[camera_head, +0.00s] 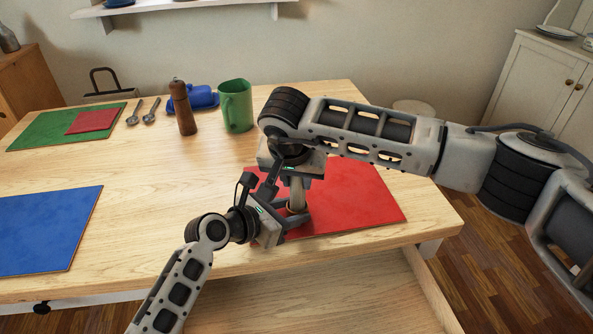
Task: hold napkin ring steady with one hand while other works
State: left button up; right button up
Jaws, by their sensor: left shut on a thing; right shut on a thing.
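The napkin ring (296,210) is a small brownish band above the red placemat (365,200), mostly hidden by my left gripper. My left gripper (293,218) comes in low from the left and is shut on the ring. My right gripper (297,179) points down from above and is shut on a pale, upright roll that looks like a napkin (297,194). The roll's lower end meets the ring. I cannot tell how far it passes into the ring. The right gripper's fingers are partly hidden.
A green mug (236,106), a brown pepper mill (183,108), a blue butter dish (205,96) and two spoons (149,111) stand or lie at the back. A blue placemat (45,232) lies left, a green one (45,129) behind it. The middle-left tabletop is clear.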

jog(key=shift+f, duration=0.15)
jog(key=o, duration=1)
jog(key=v, duration=1.2)
pick_arm(q)
jog(key=o, duration=1)
